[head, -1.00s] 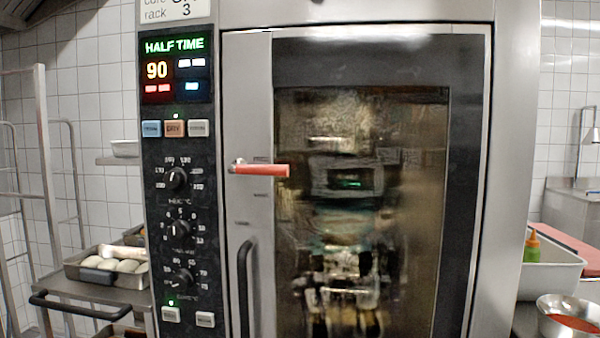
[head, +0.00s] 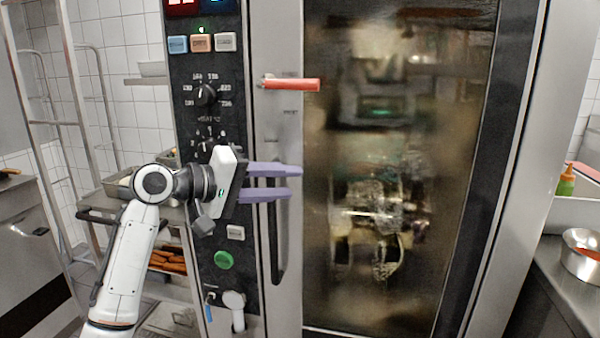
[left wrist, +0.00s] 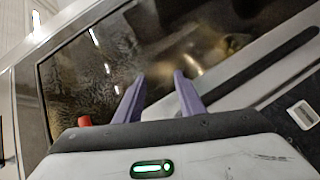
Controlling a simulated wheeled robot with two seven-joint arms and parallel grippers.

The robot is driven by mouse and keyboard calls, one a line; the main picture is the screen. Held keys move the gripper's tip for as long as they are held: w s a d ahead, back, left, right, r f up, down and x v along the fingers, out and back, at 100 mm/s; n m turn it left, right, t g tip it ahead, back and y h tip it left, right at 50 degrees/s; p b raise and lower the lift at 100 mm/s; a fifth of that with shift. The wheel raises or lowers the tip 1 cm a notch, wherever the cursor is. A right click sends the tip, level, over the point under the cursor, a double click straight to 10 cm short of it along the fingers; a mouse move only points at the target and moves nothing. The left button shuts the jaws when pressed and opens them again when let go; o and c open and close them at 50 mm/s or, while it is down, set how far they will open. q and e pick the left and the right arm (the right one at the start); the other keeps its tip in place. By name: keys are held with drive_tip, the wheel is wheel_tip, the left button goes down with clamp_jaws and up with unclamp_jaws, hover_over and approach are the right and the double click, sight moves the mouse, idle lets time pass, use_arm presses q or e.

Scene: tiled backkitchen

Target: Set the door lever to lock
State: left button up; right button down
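The door lever (head: 292,84) is a red-orange handle on a metal pivot at the left side of the oven door. It lies about level, pointing right. Its red end (left wrist: 84,121) shows at the left in the left wrist view, partly hidden by my gripper's body. My left gripper (head: 296,182) is in front of the door, below the lever and apart from it. Its two purple fingers are parted with nothing between them, as the left wrist view also shows (left wrist: 158,78). My right gripper is in neither view.
A black vertical door handle (head: 277,245) runs down the door, partly behind my left gripper. The control panel (head: 205,125) is left of the door. A wire rack (head: 45,125) stands further left. A counter with a metal bowl (head: 583,254) is at the right.

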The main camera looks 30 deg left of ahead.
sight(293, 85)
use_arm(q)
drive_tip(key=s+a+r+n+t+h, duration=0.1)
drive_tip(key=a+r+t, duration=0.1)
drive_tip(key=r, duration=0.6)
drive_tip(key=s+a+r+n+t+h, duration=0.1)
drive_tip(key=a+r+h, duration=0.15)
drive_tip(key=r, duration=0.65)
drive_tip(key=shift+y, duration=0.45)
drive_tip(key=p+x, duration=0.2)
drive_tip(key=x, duration=0.7)
drive_tip(key=shift+w+a, duration=0.15)
drive_tip(key=shift+a, duration=0.05)
drive_tip(key=shift+w+d+p, duration=0.3)
drive_tip(key=shift+w+d, duration=0.05)
drive_tip(key=shift+w, duration=0.15)
drive_tip(key=shift+f, duration=0.1)
clamp_jaws()
